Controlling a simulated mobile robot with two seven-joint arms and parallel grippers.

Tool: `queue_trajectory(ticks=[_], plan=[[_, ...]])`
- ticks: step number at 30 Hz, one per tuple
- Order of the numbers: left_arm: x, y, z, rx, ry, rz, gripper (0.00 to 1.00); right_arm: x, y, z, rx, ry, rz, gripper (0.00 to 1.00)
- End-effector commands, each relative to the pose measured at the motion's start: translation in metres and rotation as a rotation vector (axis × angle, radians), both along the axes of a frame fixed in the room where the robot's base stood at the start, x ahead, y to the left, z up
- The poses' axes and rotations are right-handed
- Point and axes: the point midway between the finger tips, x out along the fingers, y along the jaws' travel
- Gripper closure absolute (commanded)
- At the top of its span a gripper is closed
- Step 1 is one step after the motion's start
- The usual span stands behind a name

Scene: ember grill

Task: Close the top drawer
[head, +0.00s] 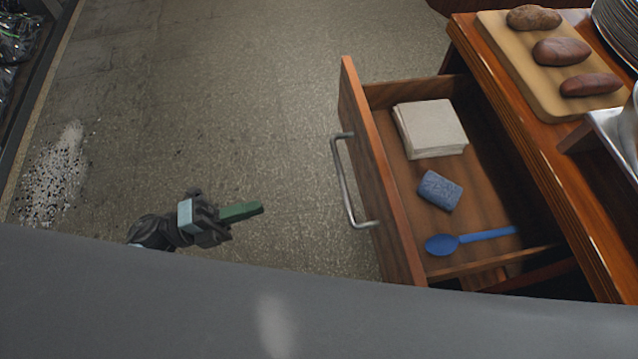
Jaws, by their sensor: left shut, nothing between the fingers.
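The wooden top drawer (378,170) stands pulled out from the cabinet, its front facing left. A metal bar handle (345,180) is fixed on that front. Inside lie a stack of pale napkins (430,128), a blue sponge (440,190) and a blue spoon (470,239). My left gripper (258,208), with green fingers, is shut and empty. It is to the left of the drawer front, apart from the handle, and points toward it. My right gripper is not in view.
On the wooden cabinet top (500,80), a cutting board (535,80) carries several brown potatoes or sausage-like items. A stack of plates (618,30) stands at the top right. The floor (240,90) left of the drawer is open, with speckled debris (60,175) at the far left.

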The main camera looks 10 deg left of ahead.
Motion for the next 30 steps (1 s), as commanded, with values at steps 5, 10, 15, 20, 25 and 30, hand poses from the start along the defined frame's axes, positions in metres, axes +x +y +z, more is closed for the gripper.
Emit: queue_trajectory(ticks=[5,10,15,20,25,30], plan=[[-0.001,0.0,-0.001,0.026,-0.042,-0.045,1.0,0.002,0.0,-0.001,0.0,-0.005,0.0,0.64],[0.0,-0.003,0.001,0.024,-0.042,-0.043,1.0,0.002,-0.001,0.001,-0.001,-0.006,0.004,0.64],[0.006,-0.021,0.006,0.021,-0.043,-0.042,1.0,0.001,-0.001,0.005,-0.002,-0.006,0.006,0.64],[0.015,-0.049,0.012,0.019,-0.042,-0.041,1.0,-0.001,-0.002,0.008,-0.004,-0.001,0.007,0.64],[0.024,-0.079,0.018,0.019,-0.043,-0.042,1.0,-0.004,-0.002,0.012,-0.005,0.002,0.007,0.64],[0.033,-0.105,0.023,0.019,-0.041,-0.041,1.0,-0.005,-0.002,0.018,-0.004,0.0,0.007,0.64]])
